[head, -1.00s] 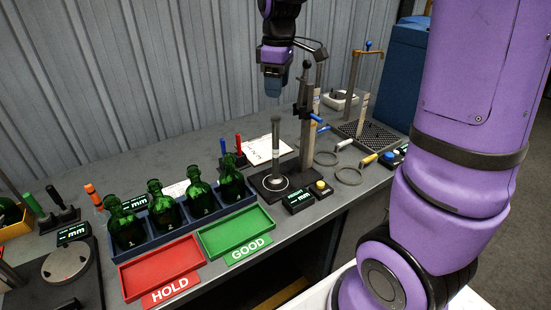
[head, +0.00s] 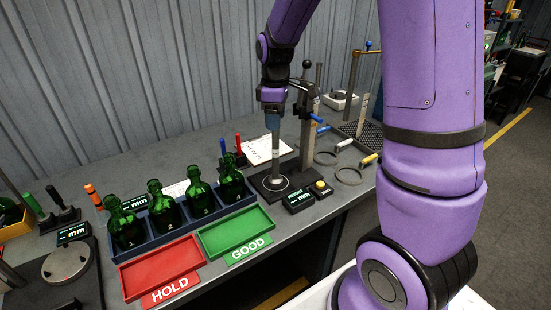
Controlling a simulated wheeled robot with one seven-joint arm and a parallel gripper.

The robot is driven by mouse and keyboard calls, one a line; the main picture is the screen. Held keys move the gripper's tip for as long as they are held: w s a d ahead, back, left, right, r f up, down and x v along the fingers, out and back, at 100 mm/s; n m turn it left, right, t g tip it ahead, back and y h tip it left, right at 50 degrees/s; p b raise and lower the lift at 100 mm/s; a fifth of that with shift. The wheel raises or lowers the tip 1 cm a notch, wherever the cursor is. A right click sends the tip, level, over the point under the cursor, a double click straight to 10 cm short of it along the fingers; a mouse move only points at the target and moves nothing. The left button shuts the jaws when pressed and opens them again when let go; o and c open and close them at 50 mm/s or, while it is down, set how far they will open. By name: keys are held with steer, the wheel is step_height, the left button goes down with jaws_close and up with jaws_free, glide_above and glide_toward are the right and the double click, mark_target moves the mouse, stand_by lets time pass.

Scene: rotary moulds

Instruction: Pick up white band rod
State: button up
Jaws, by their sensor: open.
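A slim grey rod (head: 275,145) with a pale band around its middle stands upright on the black base of the height gauge stand, with a pale ring around its foot. My gripper (head: 272,108) points down over the top of this rod, and the jaws are open. The rod's top is hidden at the fingertips. I cannot tell whether the fingers touch it.
The gauge post (head: 307,130) rises close to the right of my gripper. A height display (head: 298,199) stands in front. Green bottles (head: 197,193) sit in a blue rack to the left, behind the red HOLD tray (head: 160,268) and green GOOD tray (head: 238,232).

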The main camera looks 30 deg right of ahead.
step_height(320, 180, down, 3)
steer(key=shift+r, duration=0.15)
steer(key=shift+c, duration=0.4)
jaws_close()
steer(key=shift+r, duration=0.1)
